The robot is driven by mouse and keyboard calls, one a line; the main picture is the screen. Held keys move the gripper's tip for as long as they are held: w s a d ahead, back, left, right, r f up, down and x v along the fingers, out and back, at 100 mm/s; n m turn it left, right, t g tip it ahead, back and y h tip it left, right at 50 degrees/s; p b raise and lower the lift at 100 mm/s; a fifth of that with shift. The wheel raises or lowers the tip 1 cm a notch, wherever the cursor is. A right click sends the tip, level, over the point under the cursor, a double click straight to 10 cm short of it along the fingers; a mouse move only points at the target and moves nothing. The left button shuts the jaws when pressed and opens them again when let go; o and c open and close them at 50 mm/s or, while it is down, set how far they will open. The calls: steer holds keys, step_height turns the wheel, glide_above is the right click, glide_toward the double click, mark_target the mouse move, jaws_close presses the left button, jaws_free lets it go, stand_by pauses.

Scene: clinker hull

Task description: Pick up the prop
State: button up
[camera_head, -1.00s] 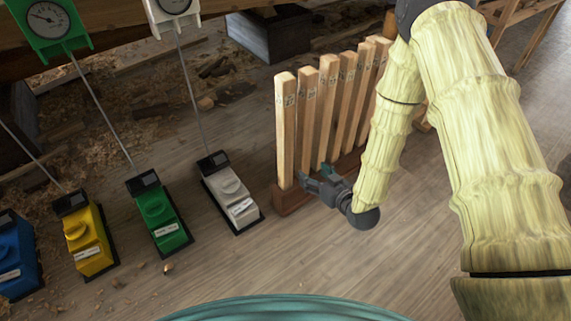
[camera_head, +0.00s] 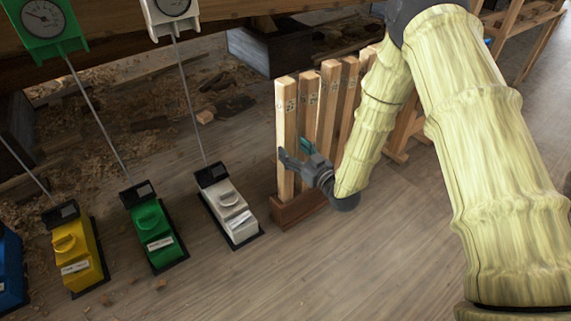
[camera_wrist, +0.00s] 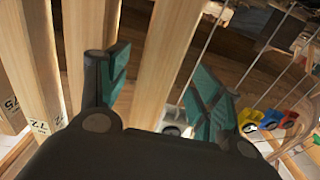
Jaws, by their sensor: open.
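Several pale wooden props (camera_head: 286,105) stand upright in a row in a reddish-brown rack (camera_head: 292,212), with small marks near their tops. My gripper (camera_head: 296,155) is open at the nearest prop, about halfway up it, with one finger on each side. In the wrist view, that prop (camera_wrist: 167,55) shows between the two teal-padded fingers of my gripper (camera_wrist: 158,78), with gaps beside it. I cannot tell whether either finger touches it. My arm hides the far props in the head view.
Jacks in white (camera_head: 231,214), green (camera_head: 154,235), yellow (camera_head: 76,258) and blue (camera_head: 8,270) stand on the plank floor left of the rack, with thin rods rising to dials (camera_head: 44,18). Neighbouring props (camera_wrist: 92,40) stand close beside my gripper. Floor in front is clear.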

mark_target(290, 147)
steer(key=shift+w+a+f+b, duration=0.25)
steer(key=shift+w+a+b, duration=0.15)
steer(key=shift+w+b, duration=0.1)
steer(key=shift+b+x, duration=0.9)
steer(key=shift+x, duration=0.95)
steer(key=shift+d+r, duration=0.1)
jaws_close()
